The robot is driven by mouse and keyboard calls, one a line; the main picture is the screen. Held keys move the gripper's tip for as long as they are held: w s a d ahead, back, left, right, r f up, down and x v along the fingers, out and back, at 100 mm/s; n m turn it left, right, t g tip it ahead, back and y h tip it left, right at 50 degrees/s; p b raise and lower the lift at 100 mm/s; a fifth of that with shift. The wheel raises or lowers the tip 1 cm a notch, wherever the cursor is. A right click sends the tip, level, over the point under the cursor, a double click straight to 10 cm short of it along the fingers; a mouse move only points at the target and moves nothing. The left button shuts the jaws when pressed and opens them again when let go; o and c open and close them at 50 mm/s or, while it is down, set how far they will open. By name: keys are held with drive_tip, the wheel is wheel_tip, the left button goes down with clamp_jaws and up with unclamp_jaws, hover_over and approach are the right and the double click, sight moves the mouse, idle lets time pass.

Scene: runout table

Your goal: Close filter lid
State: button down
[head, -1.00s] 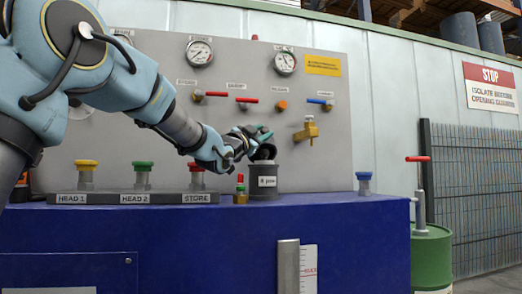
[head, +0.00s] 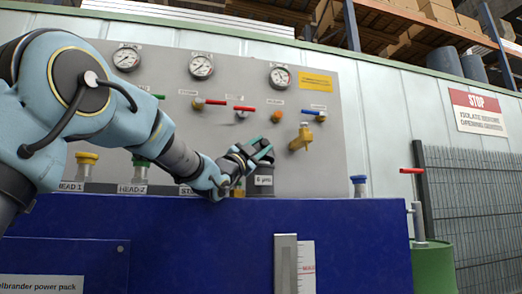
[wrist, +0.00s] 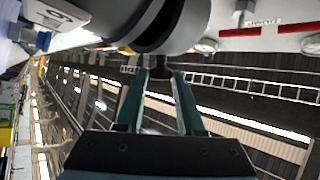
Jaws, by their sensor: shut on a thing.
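The filter housing (head: 263,182) is a dark grey pot labelled "6 µm" on top of the blue unit. My gripper (head: 264,150) is at its upper rim, coming from the left, and covers most of its top. In the wrist view, the teal fingers (wrist: 160,80) are shut on a small dark knob (wrist: 160,70), which appears to belong to the filter lid. The dark round lid (wrist: 165,35) lies just beyond the fingertips, against the grey housing (wrist: 110,8). How far the lid stands open cannot be told.
The panel behind has gauges (head: 201,66), red-handled valves (head: 243,109) and a brass tap (head: 302,138). A green drum (head: 433,265) is beside the blue unit (head: 180,235).

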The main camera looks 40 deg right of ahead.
drive_tip(key=shift+w+f, duration=0.15)
drive_tip(key=shift+f, duration=0.2)
drive_tip(key=c, duration=0.8)
unclamp_jaws()
drive_tip(key=shift+c, duration=0.2)
drive_tip(key=shift+r, duration=0.1)
wheel_tip(320, 180, up, 10)
drive_tip(key=p, duration=0.4)
drive_tip(key=shift+p, duration=0.3)
